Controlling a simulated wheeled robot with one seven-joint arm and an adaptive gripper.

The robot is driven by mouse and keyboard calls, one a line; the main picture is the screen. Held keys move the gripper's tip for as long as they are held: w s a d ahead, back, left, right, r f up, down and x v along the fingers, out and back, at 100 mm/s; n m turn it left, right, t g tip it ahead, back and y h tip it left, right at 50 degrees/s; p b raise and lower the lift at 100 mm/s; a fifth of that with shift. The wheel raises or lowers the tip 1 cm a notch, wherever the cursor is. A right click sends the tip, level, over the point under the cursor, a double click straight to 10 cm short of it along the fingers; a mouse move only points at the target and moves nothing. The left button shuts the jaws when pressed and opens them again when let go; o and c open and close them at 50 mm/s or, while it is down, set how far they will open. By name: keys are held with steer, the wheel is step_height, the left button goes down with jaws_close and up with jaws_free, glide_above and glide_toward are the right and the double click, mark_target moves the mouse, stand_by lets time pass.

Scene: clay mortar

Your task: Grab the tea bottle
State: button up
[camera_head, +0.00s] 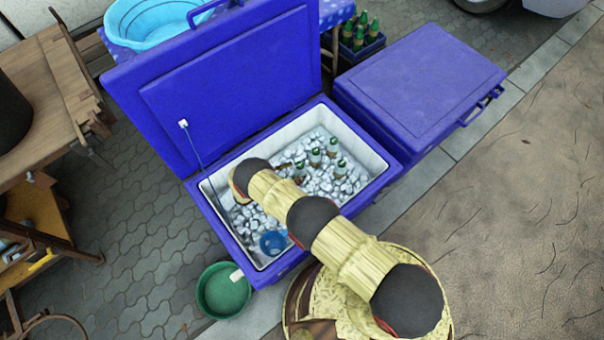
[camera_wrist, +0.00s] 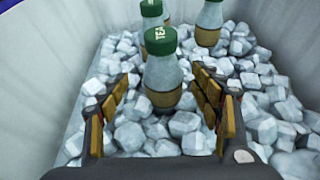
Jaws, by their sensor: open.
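A tea bottle (camera_wrist: 163,68) with a green cap marked "TEA" stands in the ice, clear above and brown below. In the wrist view it is between and slightly beyond the fingertips of my gripper (camera_wrist: 162,88), which is open and empty, with a gap on both sides. Two more green-capped bottles stand behind it, one just behind (camera_wrist: 152,13) and one to the right (camera_wrist: 209,25). In the head view several such bottles (camera_head: 315,157) stand in the open cooler (camera_head: 372,160); my arm hides most of my gripper there.
Ice cubes (camera_wrist: 265,98) fill the white-walled cooler around the bottles. The blue lid (camera_head: 230,85) stands open behind. A closed blue cooler (camera_head: 420,85) stands at right, a green basin (camera_head: 222,292) at front left. A blue bowl (camera_head: 272,243) lies on the ice.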

steer(key=shift+w+d+f+n+b, duration=0.2)
steer(key=shift+d+f, duration=0.25)
steer(key=shift+f, duration=0.2)
steer(key=shift+w+d+f+n+b, duration=0.1)
steer(key=shift+d+f+b, duration=0.05)
steer(key=shift+d+f, duration=0.4)
steer(key=x, duration=0.2)
steer(key=b+x, duration=0.2)
steer(key=x, duration=0.1)
steer(key=shift+w+d+r, duration=0.2)
steer(key=shift+w+d, duration=0.05)
steer(key=shift+w, duration=0.1)
steer(key=shift+c, duration=0.3)
steer(key=c, duration=1.5)
jaws_close()
